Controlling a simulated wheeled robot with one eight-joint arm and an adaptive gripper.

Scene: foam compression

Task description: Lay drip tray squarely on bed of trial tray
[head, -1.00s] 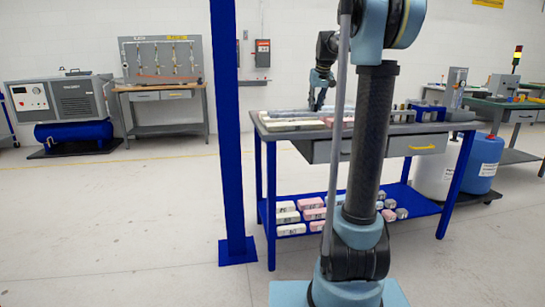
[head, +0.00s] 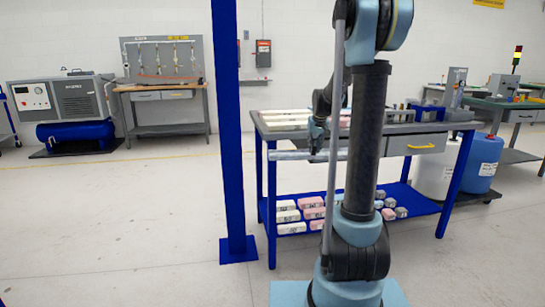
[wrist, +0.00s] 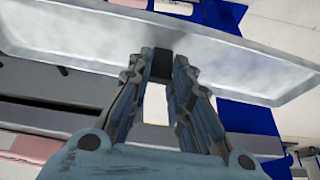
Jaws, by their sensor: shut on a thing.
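The drip tray (wrist: 75,35) is a shallow, pale grey metal pan with a raised rim. My gripper (wrist: 163,68) is shut on its near edge and holds it in the air. In the head view the tray (head: 290,155) shows almost edge-on, as a thin grey strip in front of the workbench's front edge. My gripper (head: 316,140) is above it there, partly behind my arm. I cannot pick out the trial tray or its bed in either view.
The blue-legged workbench (head: 415,142) has pale and pink foam blocks (head: 287,122) on its top and more foam pieces (head: 288,216) on its lower shelf. A blue post (head: 228,130) stands left of the bench. Open floor (head: 110,210) lies to the left.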

